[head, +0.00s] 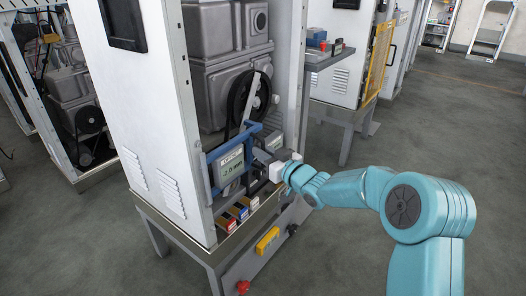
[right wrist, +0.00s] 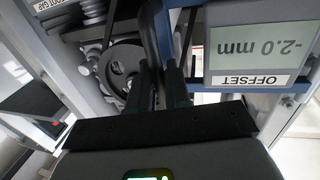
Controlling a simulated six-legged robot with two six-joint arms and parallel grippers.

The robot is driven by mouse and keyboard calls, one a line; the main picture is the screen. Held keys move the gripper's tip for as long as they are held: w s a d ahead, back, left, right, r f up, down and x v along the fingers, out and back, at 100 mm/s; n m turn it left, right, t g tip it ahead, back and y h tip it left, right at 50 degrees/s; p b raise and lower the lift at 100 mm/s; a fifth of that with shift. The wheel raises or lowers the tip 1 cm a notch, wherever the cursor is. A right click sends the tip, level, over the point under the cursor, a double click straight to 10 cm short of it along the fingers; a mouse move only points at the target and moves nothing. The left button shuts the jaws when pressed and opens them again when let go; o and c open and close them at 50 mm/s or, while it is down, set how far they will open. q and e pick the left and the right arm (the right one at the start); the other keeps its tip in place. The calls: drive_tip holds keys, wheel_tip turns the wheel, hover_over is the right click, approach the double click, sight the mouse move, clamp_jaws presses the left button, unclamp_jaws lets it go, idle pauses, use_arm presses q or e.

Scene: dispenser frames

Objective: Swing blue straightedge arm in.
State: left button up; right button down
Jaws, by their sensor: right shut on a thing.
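The blue straightedge arm (head: 250,131) is at the open front of the white cabinet, below the black pulley wheel (head: 236,100). A grey display box (head: 230,166) in the blue frame reads -2.0 mm; in the right wrist view the same display (right wrist: 250,92), labelled OFFSET, appears upside down. My right gripper (head: 262,158) reaches in from the right beside the frame. Its dark fingers (right wrist: 165,80) are shut on a dark handle (right wrist: 151,38), just beside the blue frame. The handle's attachment to the arm is hard to make out. My left gripper is not in view.
Another small grey display (head: 274,143) is behind my right gripper. Small coloured boxes (head: 238,212) line the cabinet's front ledge. A yellow box (head: 267,240) and a red knob (head: 242,287) are lower down. Open floor (head: 350,215) lies to the right, with other cabinets behind.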

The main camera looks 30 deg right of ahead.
drive_tip(key=shift+w+r, duration=0.3)
drive_tip(key=shift+w, duration=0.05)
drive_tip(key=c, duration=1.3)
unclamp_jaws()
drive_tip(key=shift+f, duration=0.15)
drive_tip(key=shift+s, duration=0.15)
drive_tip(key=shift+s+d, duration=0.1)
drive_tip(key=shift+s, duration=0.15)
drive_tip(key=p+v, duration=0.2)
drive_tip(key=v, duration=1.3)
drive_tip(key=shift+s, duration=0.35)
